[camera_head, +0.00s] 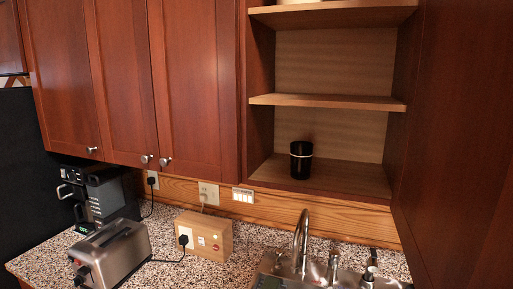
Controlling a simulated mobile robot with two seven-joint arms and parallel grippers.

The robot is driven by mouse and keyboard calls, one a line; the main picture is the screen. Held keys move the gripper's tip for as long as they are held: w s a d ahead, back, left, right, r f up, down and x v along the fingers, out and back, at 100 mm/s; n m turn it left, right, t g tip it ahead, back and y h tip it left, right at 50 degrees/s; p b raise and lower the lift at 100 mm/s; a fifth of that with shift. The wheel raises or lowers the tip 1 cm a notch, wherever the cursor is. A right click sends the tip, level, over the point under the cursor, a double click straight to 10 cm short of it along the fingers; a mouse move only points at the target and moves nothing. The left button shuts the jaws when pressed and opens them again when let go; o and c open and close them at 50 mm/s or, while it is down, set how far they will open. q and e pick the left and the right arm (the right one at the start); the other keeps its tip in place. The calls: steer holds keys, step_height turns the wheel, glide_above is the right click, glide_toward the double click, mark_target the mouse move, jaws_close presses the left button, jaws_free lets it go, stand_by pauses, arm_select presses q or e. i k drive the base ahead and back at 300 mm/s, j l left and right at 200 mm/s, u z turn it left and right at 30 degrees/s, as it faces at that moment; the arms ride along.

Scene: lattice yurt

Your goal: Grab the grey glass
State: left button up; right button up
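A dark, nearly black glass (301,163) with a pale band near its rim stands upright on the lowest shelf (345,177) of the open cabinet. It is the only glass I see, and it looks black rather than grey. Neither of my grippers shows in the head view.
Closed wooden cabinet doors (200,85) are left of the open shelves, and a tall wooden panel (455,140) stands at the right. Below are a toaster (112,255), a coffee machine (105,198), a wooden box (205,235) and a sink faucet (302,235) on the speckled counter.

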mark_target(301, 152)
steer(key=l+z, duration=0.15)
steer(key=l, duration=0.45)
steer(key=i+l+z, duration=0.2)
steer(key=l, duration=0.4)
steer(key=k+j, duration=0.15)
steer(key=j, duration=0.15)
steer(key=k+j, duration=0.15)
steer(key=j, duration=0.2)
steer(key=k+j, duration=0.15)
steer(key=j, duration=0.15)
steer(key=i+j, duration=0.1)
steer(key=j, duration=0.95)
steer(key=i+j, duration=0.35)
steer(key=i, duration=0.15)
steer(key=i+j, duration=0.35)
steer(key=i, duration=0.2)
steer(key=i+l, duration=0.4)
